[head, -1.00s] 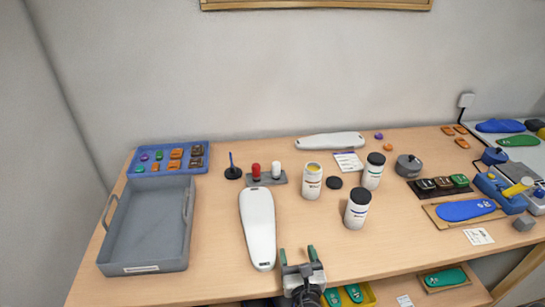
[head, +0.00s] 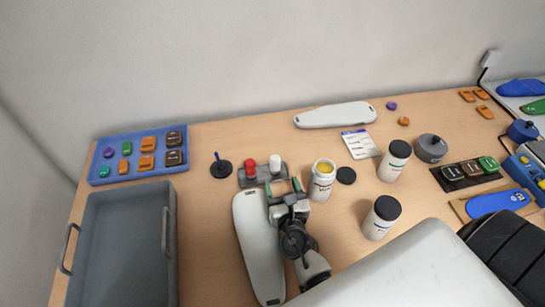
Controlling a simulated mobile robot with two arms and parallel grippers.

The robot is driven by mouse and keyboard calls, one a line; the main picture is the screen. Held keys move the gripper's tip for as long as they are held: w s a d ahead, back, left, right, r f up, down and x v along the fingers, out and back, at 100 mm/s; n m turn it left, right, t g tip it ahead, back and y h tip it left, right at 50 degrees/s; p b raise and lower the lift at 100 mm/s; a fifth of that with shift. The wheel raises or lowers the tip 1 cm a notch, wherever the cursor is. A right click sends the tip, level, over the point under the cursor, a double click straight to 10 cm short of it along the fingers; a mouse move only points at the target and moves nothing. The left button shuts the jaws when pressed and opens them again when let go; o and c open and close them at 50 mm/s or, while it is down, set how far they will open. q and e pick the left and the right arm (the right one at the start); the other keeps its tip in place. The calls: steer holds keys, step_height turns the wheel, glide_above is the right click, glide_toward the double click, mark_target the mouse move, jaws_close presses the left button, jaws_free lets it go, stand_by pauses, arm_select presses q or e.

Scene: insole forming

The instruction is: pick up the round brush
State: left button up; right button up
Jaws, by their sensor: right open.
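A grey holder (head: 248,180) carries two short upright pieces, one with a red top (head: 250,168) and one with a white top (head: 275,164). Left of it, a thin blue stick (head: 217,158) stands in a round black base (head: 221,169). I cannot tell for certain which of these is the round brush; no bristles show. My right gripper (head: 282,185) is open and empty, its two green-tipped fingers just in front of the holder's right end, close to the white-topped piece. Whether they touch the holder is unclear. My left gripper is not in view.
An open white jar with yellow contents (head: 322,180) stands close to the right of my gripper. Two black-lidded jars (head: 394,161) (head: 381,218) stand further right. A grey tray (head: 125,245) is at left.

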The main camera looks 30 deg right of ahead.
mark_target(277, 163)
steer(key=x, duration=0.4)
steer(key=shift+w+d+r+p, duration=0.1)
steer(key=shift+w+r+p, duration=0.1)
steer(key=shift+p, duration=0.2)
steer(key=x, duration=0.3)
steer(key=p+x, duration=0.1)
steer(key=x, duration=0.1)
steer(key=shift+s+d+f, duration=0.1)
steer(key=shift+d+f, duration=0.15)
steer(key=shift+f, duration=0.05)
steer(key=shift+w+d+f, duration=0.1)
steer(key=shift+w, duration=0.3)
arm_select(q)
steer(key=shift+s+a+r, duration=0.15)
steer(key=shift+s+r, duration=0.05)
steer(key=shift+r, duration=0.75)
arm_select(e)
steer(key=shift+s, duration=0.1)
steer(key=shift+c, duration=1.1)
steer(key=c, duration=0.8)
arm_select(q)
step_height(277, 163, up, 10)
steer(key=p, duration=0.9)
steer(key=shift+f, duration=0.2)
arm_select(e)
step_height(277, 163, up, 10)
steer(key=shift+r, duration=0.1)
